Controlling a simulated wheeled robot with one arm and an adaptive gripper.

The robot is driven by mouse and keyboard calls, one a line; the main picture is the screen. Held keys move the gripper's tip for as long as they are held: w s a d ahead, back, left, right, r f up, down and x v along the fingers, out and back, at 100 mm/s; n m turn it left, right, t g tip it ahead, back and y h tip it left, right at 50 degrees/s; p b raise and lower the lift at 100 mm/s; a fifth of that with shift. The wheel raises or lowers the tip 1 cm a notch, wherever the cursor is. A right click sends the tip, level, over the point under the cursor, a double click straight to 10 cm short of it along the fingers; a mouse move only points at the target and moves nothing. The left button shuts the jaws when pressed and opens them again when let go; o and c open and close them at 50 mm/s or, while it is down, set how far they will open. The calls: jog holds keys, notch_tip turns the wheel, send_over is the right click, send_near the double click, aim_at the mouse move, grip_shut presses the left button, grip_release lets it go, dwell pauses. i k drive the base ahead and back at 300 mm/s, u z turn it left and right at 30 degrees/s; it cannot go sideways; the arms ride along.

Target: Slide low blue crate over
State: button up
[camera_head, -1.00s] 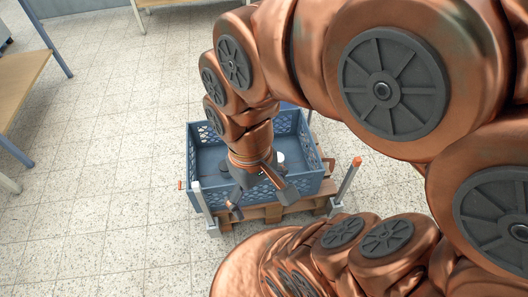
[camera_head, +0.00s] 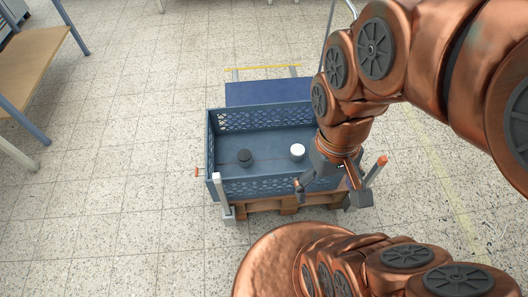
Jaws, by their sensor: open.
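The low blue crate (camera_head: 270,187) has lattice walls and sits on a wooden pallet (camera_head: 289,206). I cannot tell whether the fingers touch the crate wall. Nothing shows between them.
A dark blue flat panel (camera_head: 268,92) lies behind the crate. A wooden bench (camera_head: 28,70) is at the upper left. The tiled floor left of the crate is clear.

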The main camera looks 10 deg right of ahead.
aim_at(272, 177)
jog(key=u, duration=0.4)
jog(key=k, duration=0.5)
jog(key=u, duration=1.8)
jog(key=i, duration=1.2)
jog(key=z, duration=0.4)
jog(key=i, duration=0.95)
jog(key=z, duration=0.95)
